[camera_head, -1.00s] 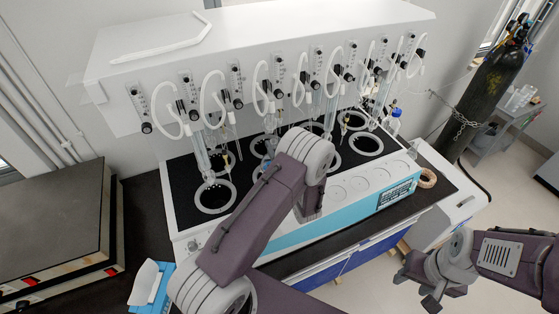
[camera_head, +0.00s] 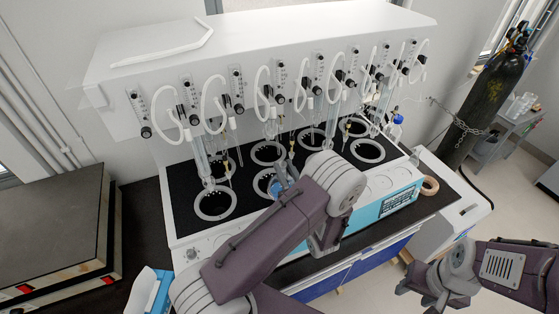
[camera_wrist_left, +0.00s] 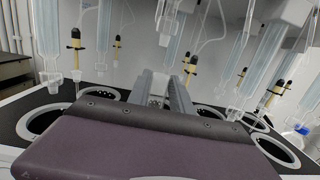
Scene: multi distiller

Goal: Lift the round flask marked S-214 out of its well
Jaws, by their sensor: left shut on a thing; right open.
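My left arm reaches over the distiller (camera_head: 181,205) from the front. My left gripper (camera_wrist_left: 167,82) shows in the left wrist view as two grey fingers close together beyond my purple link. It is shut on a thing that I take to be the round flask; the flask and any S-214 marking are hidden. In the head view, a small bluish part (camera_head: 281,186) shows beside my arm at a middle well; I cannot tell what it is. My right gripper (camera_head: 428,291) is open and empty, off to the right, clear of the bench.
Glass condensers (camera_head: 201,155) and white tubes (camera_head: 262,88) hang above the wells, close around my left arm. Yellow droppers with black tops (camera_wrist_left: 75,42) hang in the left wrist view. A tan ring (camera_head: 430,186) lies at the bench's right end. A gas cylinder (camera_head: 484,100) stands right.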

